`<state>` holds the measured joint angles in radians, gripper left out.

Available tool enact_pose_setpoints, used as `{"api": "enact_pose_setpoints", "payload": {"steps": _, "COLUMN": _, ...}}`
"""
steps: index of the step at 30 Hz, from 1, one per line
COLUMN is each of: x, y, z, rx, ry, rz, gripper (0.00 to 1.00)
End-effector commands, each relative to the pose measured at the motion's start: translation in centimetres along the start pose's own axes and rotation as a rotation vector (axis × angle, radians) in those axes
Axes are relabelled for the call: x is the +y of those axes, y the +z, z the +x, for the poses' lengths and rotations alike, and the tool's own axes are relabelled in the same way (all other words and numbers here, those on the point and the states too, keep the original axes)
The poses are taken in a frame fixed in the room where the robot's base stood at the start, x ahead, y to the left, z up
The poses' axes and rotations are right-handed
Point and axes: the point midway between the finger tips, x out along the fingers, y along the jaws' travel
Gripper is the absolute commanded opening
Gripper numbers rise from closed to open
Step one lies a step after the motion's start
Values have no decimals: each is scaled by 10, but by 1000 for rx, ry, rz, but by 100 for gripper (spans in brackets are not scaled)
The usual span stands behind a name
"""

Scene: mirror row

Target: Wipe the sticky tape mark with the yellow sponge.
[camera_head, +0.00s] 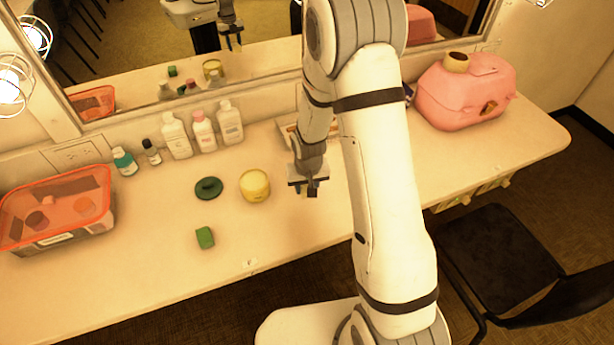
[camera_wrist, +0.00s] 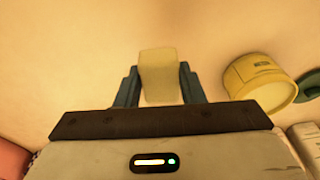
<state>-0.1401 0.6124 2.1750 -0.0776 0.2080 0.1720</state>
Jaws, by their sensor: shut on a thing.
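My gripper (camera_head: 308,189) hangs low over the counter, right of the yellow tub, pointing down. In the wrist view its two fingers (camera_wrist: 157,84) are shut on the pale yellow sponge (camera_wrist: 160,62), which sticks out beyond the fingertips. In the head view I cannot make out the sponge at the gripper. I cannot tell whether the sponge touches the counter. A small pale mark (camera_head: 250,265) shows at the counter's front edge; I cannot tell whether it is the sticky tape mark.
The yellow tub (camera_head: 254,186), its green lid (camera_head: 208,188) and a green block (camera_head: 205,238) stand left of my gripper. Several bottles (camera_head: 203,132) line the back. An orange-rimmed bin (camera_head: 60,243) is far left, a pink case (camera_head: 465,95) right.

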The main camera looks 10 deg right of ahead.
Motion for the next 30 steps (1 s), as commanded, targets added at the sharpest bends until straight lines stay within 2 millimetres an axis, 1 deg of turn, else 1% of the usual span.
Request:
{"api": "enact_pose_setpoints", "payload": {"steps": 1, "x": 0, "y": -1, "z": -8, "rx": 1, "ry": 0, "rz": 1, "gripper": 11}}
{"api": "enact_pose_setpoints", "payload": {"steps": 3, "x": 0, "y": -2, "z": -14, "rx": 1, "ry": 0, "rz": 1, "gripper": 11}}
{"api": "enact_pose_setpoints", "payload": {"steps": 9, "x": 1, "y": -4, "z": -27, "rx": 0, "ry": 0, "rz": 1, "gripper": 11}}
{"api": "enact_pose_setpoints", "payload": {"steps": 27, "x": 2, "y": -4, "z": -27, "rx": 0, "ry": 1, "rz": 3, "gripper": 11}}
{"api": "enact_pose_setpoints", "payload": {"steps": 29, "x": 11, "y": -5, "z": -26, "rx": 1, "ry": 2, "rz": 11, "gripper": 11}}
{"api": "enact_pose_setpoints", "payload": {"steps": 30, "x": 20, "y": -6, "z": -26, "rx": 2, "ry": 3, "rz": 20, "gripper": 11}}
